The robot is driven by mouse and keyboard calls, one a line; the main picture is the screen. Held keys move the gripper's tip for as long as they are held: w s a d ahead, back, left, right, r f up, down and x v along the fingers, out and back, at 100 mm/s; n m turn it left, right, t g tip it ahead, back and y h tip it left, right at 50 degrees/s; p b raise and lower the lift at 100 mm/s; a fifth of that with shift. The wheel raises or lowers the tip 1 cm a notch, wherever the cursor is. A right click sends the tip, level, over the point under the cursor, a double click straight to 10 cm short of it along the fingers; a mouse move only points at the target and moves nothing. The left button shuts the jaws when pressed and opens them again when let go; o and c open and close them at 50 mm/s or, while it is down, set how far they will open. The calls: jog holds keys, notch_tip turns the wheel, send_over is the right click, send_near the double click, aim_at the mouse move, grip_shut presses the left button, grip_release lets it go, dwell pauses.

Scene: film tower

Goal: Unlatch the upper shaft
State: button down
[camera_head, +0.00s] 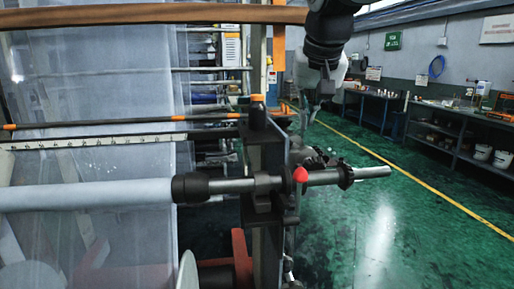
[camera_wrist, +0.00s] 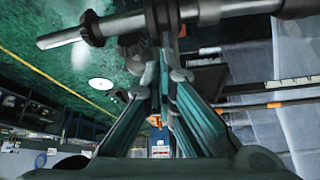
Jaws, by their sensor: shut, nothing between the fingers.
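The upper shaft (camera_head: 372,172) is a bare metal rod that runs from a black chuck (camera_head: 190,188) through a dark bearing block (camera_head: 264,186) on the upright post. A red knob (camera_head: 300,174) sits beside the block, with a dark collar (camera_head: 345,177) to its right. My gripper (camera_head: 318,100) hangs above and behind the shaft. In the wrist view its teal-sided fingers (camera_wrist: 168,70) are shut and empty, their tips close below the dark bearing area in the picture. The shaft's free end (camera_wrist: 62,38) also shows there. I cannot tell whether the fingertips touch anything. The knob is not clear in that view.
A pale film web (camera_head: 95,85) and a white roll (camera_head: 85,195) fill the left. A brown bar (camera_head: 150,13) crosses the top. Open green floor (camera_head: 385,235) lies to the right, with a workbench (camera_head: 460,135) along the wall.

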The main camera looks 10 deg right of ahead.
notch_tip(320, 180, down, 9)
jog(key=shift+w+f, duration=0.2)
jog(key=shift+w, duration=0.25)
dwell(0.3)
jog(key=shift+a+b, duration=0.1)
jog(key=shift+b, duration=0.4)
